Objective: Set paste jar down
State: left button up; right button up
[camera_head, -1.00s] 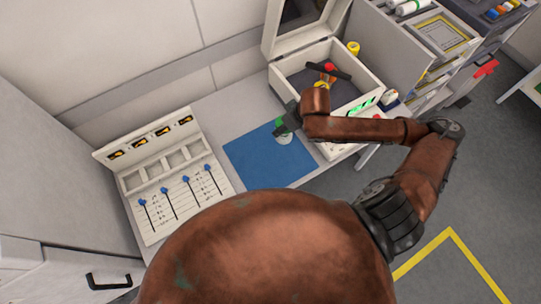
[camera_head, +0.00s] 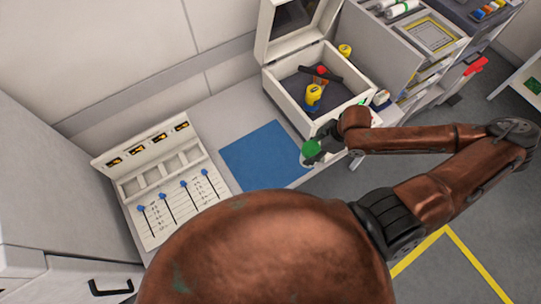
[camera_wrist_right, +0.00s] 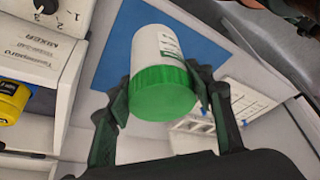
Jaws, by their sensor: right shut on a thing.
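The paste jar is white with a green lid (camera_head: 310,147). In the wrist view the jar (camera_wrist_right: 158,62) lies between the fingers of my right gripper (camera_wrist_right: 165,105), which is shut on it, lid toward the camera. In the head view my right gripper (camera_head: 314,155) is at the front right edge of the blue mat (camera_head: 262,154), beside the open box. The mat is bare, and it also shows behind the jar in the wrist view (camera_wrist_right: 205,60). I cannot tell whether the jar touches a surface. My left gripper is not in view.
A slider panel (camera_head: 175,210) stands left of the mat. Shelving (camera_head: 400,50) is at the right.

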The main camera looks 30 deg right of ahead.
jog(key=w+a+f+b, duration=0.1)
jog(key=w+a+f, duration=0.1)
jog(key=w+f, duration=0.1)
jog(key=w+a+f, duration=0.3)
jog(key=w+f, duration=0.1)
jog(key=f, duration=0.1)
jog(key=w+a+f+b, duration=0.1)
jog(key=w+a+f, duration=0.1)
jog(key=w+f, duration=0.2)
jog(key=shift+w+a+f+b, duration=0.15)
jog(key=shift+a+f+b, duration=0.15)
jog(key=shift+f, duration=0.1)
jog(key=o, duration=1.7)
jog(key=shift+f, duration=0.1)
jog(key=p+v, duration=0.1)
jog(key=v, duration=1.1)
